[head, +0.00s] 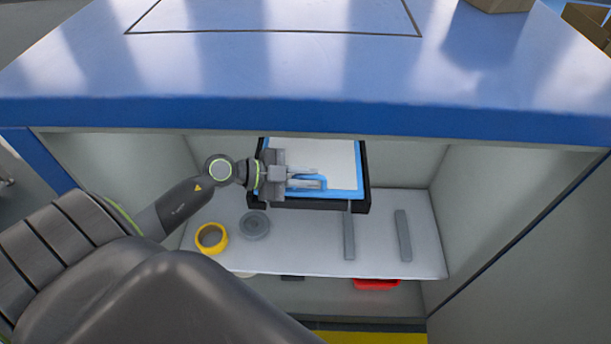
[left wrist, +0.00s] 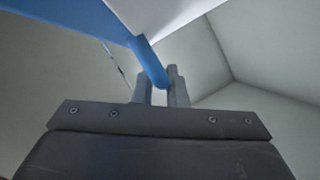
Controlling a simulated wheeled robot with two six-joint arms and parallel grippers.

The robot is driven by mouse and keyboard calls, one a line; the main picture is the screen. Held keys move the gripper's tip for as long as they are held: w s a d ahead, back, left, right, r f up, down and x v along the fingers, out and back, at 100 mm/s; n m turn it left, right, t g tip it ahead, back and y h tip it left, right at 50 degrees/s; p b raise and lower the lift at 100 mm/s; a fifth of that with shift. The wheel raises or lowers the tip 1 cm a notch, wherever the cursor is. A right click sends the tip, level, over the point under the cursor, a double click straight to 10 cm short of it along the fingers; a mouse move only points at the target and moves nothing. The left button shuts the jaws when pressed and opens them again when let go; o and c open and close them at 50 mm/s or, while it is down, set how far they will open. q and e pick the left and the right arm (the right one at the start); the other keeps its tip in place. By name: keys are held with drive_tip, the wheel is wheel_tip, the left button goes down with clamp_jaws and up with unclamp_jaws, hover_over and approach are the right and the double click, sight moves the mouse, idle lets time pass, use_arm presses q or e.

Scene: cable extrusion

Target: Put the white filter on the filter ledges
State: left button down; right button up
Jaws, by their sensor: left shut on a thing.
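The white filter (head: 338,158) has a blue rim and a blue handle (head: 309,187), and shows within the outline of a black frame (head: 325,205) inside the cabinet. Its far part is hidden by the worktop edge. My left gripper (head: 318,177) is shut on the handle. In the left wrist view the filter's white face (left wrist: 165,14) is above, and the handle (left wrist: 148,62) runs down between the fingers (left wrist: 160,85). I cannot tell whether the filter rests on the ledges or hangs above them. My right gripper is not in view.
A blue worktop (head: 300,75) overhangs the cabinet, with grey walls on both sides. On the pale shelf (head: 300,245) are a yellow ring (head: 211,238), a grey round part (head: 255,224) and two grey bars (head: 403,235). A red item (head: 376,284) lies below.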

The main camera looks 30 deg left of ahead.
use_arm(q)
drive_tip(key=shift+f, duration=0.6)
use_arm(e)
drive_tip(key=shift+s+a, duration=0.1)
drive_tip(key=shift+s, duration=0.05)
use_arm(q)
drive_tip(key=c, duration=1.5)
unclamp_jaws()
drive_tip(key=shift+o, duration=0.2)
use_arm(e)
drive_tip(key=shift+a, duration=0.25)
use_arm(q)
drive_tip(key=shift+r, duration=0.25)
drive_tip(key=p+v, duration=0.1)
drive_tip(key=v, duration=1.1)
drive_tip(key=shift+r, duration=0.4)
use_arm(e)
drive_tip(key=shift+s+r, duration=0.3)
